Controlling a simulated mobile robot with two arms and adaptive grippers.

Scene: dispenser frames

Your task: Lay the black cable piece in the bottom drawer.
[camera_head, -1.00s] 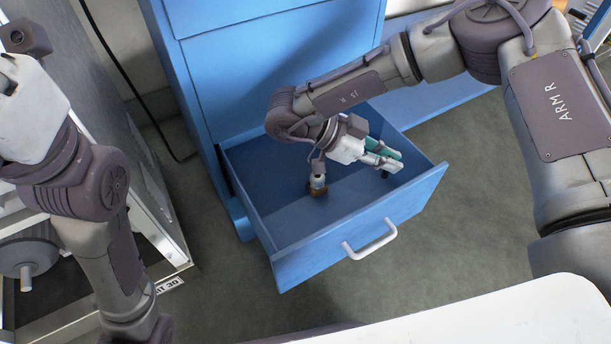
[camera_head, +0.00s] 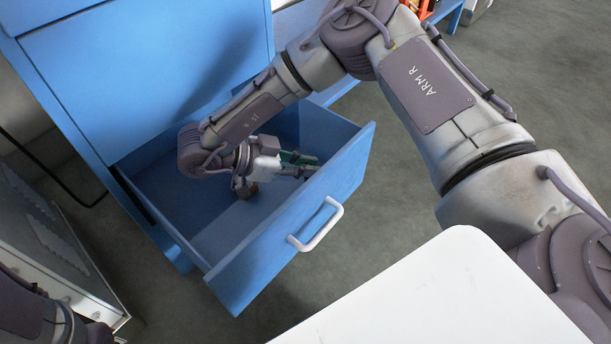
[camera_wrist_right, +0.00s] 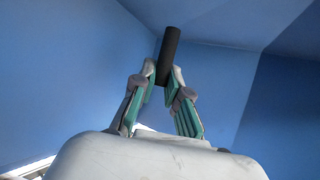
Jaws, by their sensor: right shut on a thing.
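The bottom drawer (camera_head: 265,255) of the blue cabinet is pulled open in the head view. My right gripper (camera_head: 308,168) reaches down into it, close behind the drawer front. In the right wrist view, the right gripper (camera_wrist_right: 164,82) is shut on the black cable piece (camera_wrist_right: 170,48), a short dark cylinder that sticks out past the fingertips. Blue drawer walls surround it there. I cannot make out the cable piece in the head view, and cannot tell whether it touches the drawer floor. My left gripper is out of view.
The blue cabinet (camera_head: 150,70) rises behind the drawer. A white handle (camera_head: 318,226) is on the drawer front. A white surface (camera_head: 410,295) fills the bottom right. A grey cabinet-like unit (camera_head: 40,245) stands at left. The floor right of the drawer is clear.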

